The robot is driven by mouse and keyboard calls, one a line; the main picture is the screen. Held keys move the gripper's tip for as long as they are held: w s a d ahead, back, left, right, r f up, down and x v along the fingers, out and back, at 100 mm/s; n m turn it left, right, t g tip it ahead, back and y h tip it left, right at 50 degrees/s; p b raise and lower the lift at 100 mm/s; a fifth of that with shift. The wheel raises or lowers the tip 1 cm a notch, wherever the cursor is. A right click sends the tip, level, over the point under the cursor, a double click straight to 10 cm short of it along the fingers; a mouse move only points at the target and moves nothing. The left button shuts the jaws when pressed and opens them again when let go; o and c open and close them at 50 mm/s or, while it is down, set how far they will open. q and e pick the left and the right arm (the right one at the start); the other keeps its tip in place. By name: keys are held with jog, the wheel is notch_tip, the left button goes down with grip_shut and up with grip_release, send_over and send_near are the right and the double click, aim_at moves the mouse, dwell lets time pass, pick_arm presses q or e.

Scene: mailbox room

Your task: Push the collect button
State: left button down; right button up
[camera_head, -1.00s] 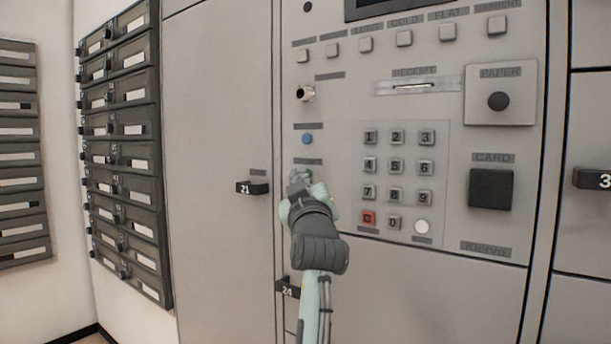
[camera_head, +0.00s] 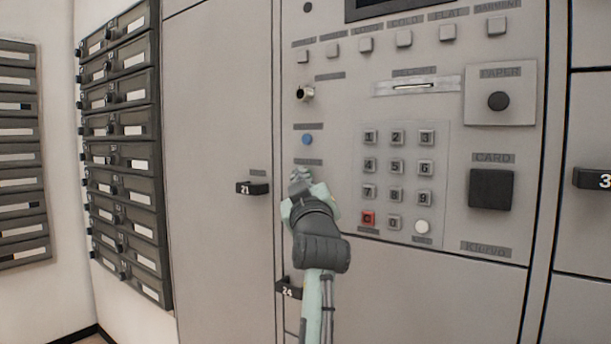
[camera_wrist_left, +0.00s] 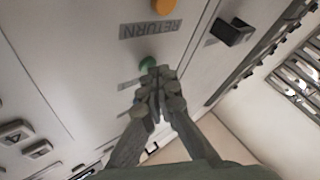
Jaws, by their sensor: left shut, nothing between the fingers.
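A small round button, blue in the head view (camera_head: 307,139), sits on the grey machine panel between two small labels too blurred to read. In the left wrist view a small green button (camera_wrist_left: 148,63) sits between an upside-down RETURN label (camera_wrist_left: 150,29) and another label; it may be the same button. An orange button (camera_wrist_left: 165,6) lies beyond RETURN. My left gripper (camera_head: 300,174) is shut and empty, just below the blue button in the head view. In the wrist view its fingertips (camera_wrist_left: 158,76) overlap the green button's edge; contact cannot be told. No right gripper shows.
A number keypad (camera_head: 397,166) with a red C key (camera_head: 368,218) lies right of my gripper. A round metal lock (camera_head: 305,94) is above the blue button. Black handle 21 (camera_head: 252,188) sticks out left, and handle 24 (camera_head: 288,288) below.

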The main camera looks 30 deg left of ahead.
pick_arm(q)
jog(key=shift+s, duration=0.7)
jog(key=s, duration=0.3)
jog(key=s+p, duration=0.1)
jog(key=s, duration=0.1)
jog(key=shift+a, duration=0.25)
